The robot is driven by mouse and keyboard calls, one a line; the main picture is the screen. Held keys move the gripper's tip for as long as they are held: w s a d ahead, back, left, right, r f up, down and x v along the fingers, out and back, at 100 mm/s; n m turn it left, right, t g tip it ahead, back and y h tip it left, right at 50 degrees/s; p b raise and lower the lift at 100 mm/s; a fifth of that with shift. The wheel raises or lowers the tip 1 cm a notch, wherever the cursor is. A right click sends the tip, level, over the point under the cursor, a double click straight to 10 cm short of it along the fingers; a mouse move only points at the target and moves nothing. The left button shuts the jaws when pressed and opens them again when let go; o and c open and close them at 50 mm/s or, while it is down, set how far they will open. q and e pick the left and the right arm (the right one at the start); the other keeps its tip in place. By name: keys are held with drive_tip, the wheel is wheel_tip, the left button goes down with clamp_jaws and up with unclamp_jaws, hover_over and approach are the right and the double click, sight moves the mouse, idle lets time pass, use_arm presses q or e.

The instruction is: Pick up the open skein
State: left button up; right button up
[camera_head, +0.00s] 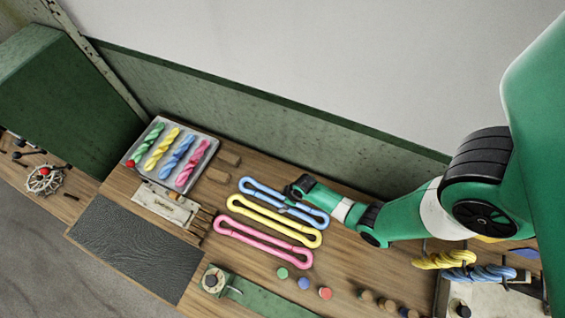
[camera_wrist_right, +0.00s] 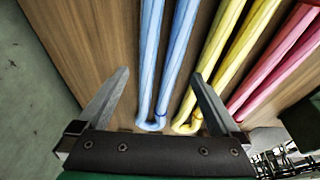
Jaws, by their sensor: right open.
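Three open skeins lie as long flat loops side by side on the wooden bench: a blue one (camera_head: 262,194), a yellow one (camera_head: 270,219) and a pink one (camera_head: 258,243). My right gripper (camera_head: 292,203) is over the blue loop, partly hiding it. In the right wrist view my right gripper (camera_wrist_right: 160,92) is open and empty, with the blue skein (camera_wrist_right: 164,60) running between its fingers. The right finger overlaps the yellow skein (camera_wrist_right: 225,60) in that view, and the pink skein (camera_wrist_right: 285,62) lies further right. Contact cannot be told. My left gripper is not in view.
A tray (camera_head: 211,148) holds several twisted skeins at the back left. Wooden blocks (camera_head: 229,157) lie beside it. Coloured round pieces (camera_head: 303,283) line the front. Twisted yellow (camera_head: 444,260) and blue skeins (camera_head: 480,273) are at the right. A wall (camera_head: 270,107) stands behind the bench.

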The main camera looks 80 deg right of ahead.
drive_tip(key=b+x, duration=0.1)
drive_tip(key=x, duration=0.2)
drive_tip(key=shift+f+b, duration=0.2)
drive_tip(key=shift+b, duration=0.2)
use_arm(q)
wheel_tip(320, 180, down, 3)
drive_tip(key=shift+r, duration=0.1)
use_arm(e)
drive_tip(key=shift+r, duration=0.15)
drive_tip(key=shift+c, duration=0.3)
drive_tip(key=c, duration=1.3)
drive_tip(key=shift+o, duration=0.2)
